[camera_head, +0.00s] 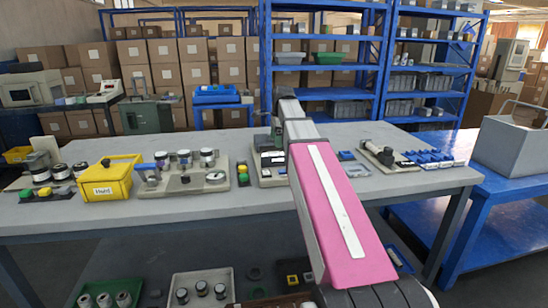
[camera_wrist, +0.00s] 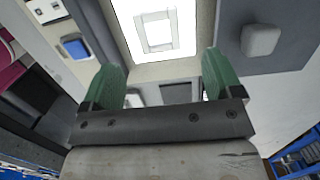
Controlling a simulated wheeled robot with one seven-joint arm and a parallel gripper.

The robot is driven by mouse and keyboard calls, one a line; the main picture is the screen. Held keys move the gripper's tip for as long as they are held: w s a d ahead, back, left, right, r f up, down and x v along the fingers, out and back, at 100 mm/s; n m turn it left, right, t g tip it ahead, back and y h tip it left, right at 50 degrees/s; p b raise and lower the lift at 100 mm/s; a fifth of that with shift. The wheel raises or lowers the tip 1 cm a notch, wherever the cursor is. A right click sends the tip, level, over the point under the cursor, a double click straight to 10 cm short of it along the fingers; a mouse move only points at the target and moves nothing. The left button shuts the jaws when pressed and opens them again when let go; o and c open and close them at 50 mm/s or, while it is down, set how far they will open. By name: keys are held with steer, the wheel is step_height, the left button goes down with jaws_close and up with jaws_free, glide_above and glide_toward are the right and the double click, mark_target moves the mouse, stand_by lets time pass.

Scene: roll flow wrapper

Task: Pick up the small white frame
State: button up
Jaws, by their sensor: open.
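In the wrist view a small white frame (camera_wrist: 156,48), a square outline with a paler middle, lies within a bright white panel with a beige border (camera_wrist: 112,20). My gripper (camera_wrist: 164,72) is open, its two green fingers wide apart below the panel's lower edge in the picture. Nothing shows held between them. The fingertips look apart from the small frame; the exact gap cannot be told. In the head view my pink arm reaches over the grey table (camera_head: 110,218) to a beige machine (camera_head: 268,162).
A yellow box (camera_head: 108,182) and a beige fixture with several cylinders (camera_head: 185,181) stand left of the arm. Blue parts (camera_head: 428,158) lie to the right. A grey bin (camera_head: 512,146) stands on a blue bench. A pale block (camera_wrist: 261,40) is beside the panel.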

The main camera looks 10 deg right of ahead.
steer(key=shift+a+f, duration=0.15)
steer(key=shift+f, duration=0.9)
steer(key=shift+a+f, duration=0.2)
steer(key=shift+f, duration=0.85)
steer(key=shift+a+f, duration=0.15)
steer(key=shift+f, duration=0.9)
steer(key=c, duration=1)
